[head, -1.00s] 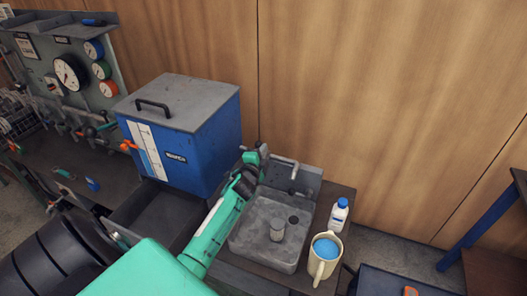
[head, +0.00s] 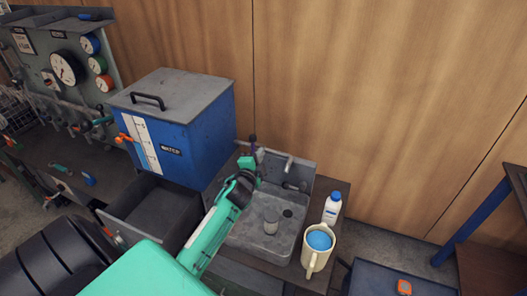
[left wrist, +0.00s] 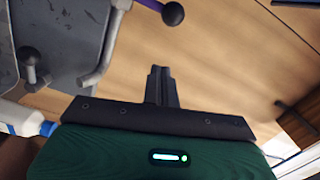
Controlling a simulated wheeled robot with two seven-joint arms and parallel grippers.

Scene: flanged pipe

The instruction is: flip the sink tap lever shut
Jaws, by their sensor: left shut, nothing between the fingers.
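The sink (head: 262,238) is a grey basin with a back panel. Its pale tap spout (head: 288,165) rises at the back and also shows in the left wrist view (left wrist: 106,52). The tap lever (head: 253,140) is thin and purple with a dark ball end, standing up near the back left corner. In the left wrist view the lever (left wrist: 173,13) enters at the top, ball end beyond my fingertips. My left gripper (head: 260,154) is shut and empty close beside the lever, apart from the ball; its fingers (left wrist: 160,75) show together. My right gripper is not in view.
A white bottle (head: 332,208) and a cream jug with blue contents (head: 307,262) stand right of the sink. A blue water tank (head: 200,135) stands close on the left. The wooden wall (head: 390,110) is behind.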

